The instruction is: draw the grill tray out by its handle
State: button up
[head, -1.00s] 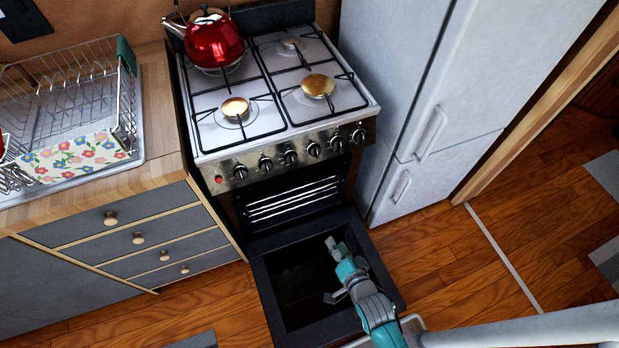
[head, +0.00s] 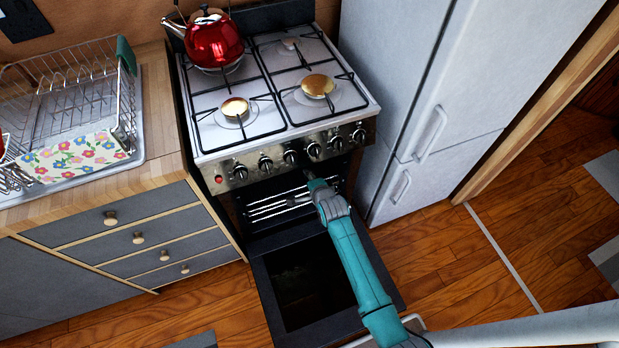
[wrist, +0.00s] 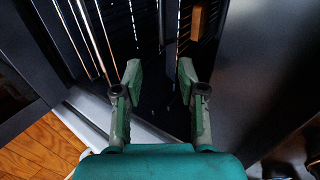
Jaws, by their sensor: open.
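The grill tray, seen as a rack of pale metal bars (head: 268,208), is inside the open oven. Its bars (wrist: 92,38) also run up the wrist view. A small brown block (wrist: 196,22) shows beyond my right finger; I cannot tell whether it is the tray's handle. My gripper (head: 303,194) is at the oven mouth, in front of the rack. In the wrist view my gripper (wrist: 160,72) is open, with two green-tipped fingers apart and nothing between them. My arm and gripper hide the right part of the rack in the head view.
The oven door (head: 262,290) hangs open and low under my arm. The stove (head: 215,178) with its knobs is just above the opening. A fridge (head: 420,100) stands close on the right, drawers (head: 135,240) on the left. A red kettle (head: 214,42) sits on the hob.

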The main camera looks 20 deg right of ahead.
jog(key=shift+w, duration=0.2)
jog(key=x, duration=1)
jog(key=shift+w+f, duration=0.15)
jog(key=shift+w, duration=0.15)
dwell(0.3)
grip_shut()
